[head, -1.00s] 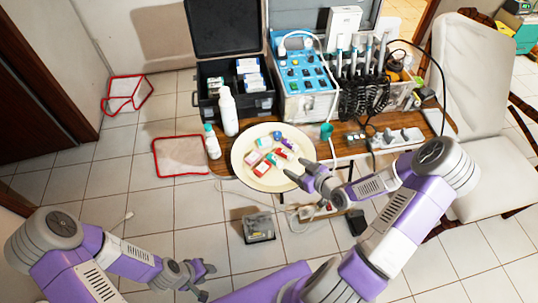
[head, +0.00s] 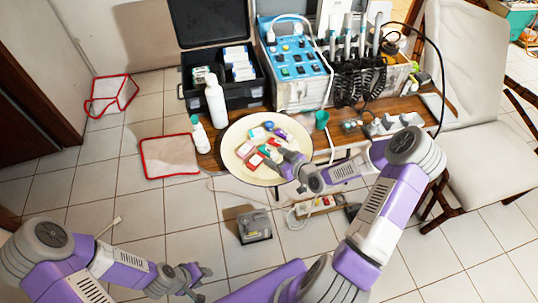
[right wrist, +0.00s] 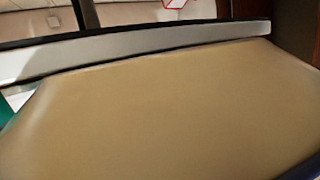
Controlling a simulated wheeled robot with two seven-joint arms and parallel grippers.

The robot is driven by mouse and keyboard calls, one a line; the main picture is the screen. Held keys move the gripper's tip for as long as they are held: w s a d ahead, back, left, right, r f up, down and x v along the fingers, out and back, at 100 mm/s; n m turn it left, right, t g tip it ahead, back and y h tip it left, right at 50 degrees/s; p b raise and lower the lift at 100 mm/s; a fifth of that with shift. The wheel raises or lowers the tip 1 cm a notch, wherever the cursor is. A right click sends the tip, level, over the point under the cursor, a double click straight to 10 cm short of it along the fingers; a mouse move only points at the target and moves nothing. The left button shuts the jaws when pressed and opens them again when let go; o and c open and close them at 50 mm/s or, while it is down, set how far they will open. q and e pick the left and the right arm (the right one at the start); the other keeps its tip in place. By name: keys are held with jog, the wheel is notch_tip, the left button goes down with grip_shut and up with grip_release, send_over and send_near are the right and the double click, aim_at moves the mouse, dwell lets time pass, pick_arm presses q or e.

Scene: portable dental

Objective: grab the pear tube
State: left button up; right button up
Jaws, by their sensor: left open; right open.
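A round cream plate (head: 238,170) on the wooden table holds several small tubes and boxes. A blue item (head: 268,125) and a purple item (head: 284,134) lie at its far right, and red-and-white boxes (head: 254,161) nearer the middle. I cannot tell which is the pear tube. My right gripper (head: 280,160) is open over the plate's near right part, close to the small items, partly hiding some. The right wrist view shows mostly a bare tan surface (right wrist: 160,110), with a teal piece at the left edge. My left gripper (head: 204,280) is open and empty, low above the floor.
A white bottle (head: 216,102) and a smaller one (head: 200,135) stand left of the plate. A clear box (head: 254,227) sits on the floor.

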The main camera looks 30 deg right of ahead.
jog(key=shift+w+a+f, duration=0.1)
jog(key=shift+w, duration=0.15)
jog(key=c, duration=1.1)
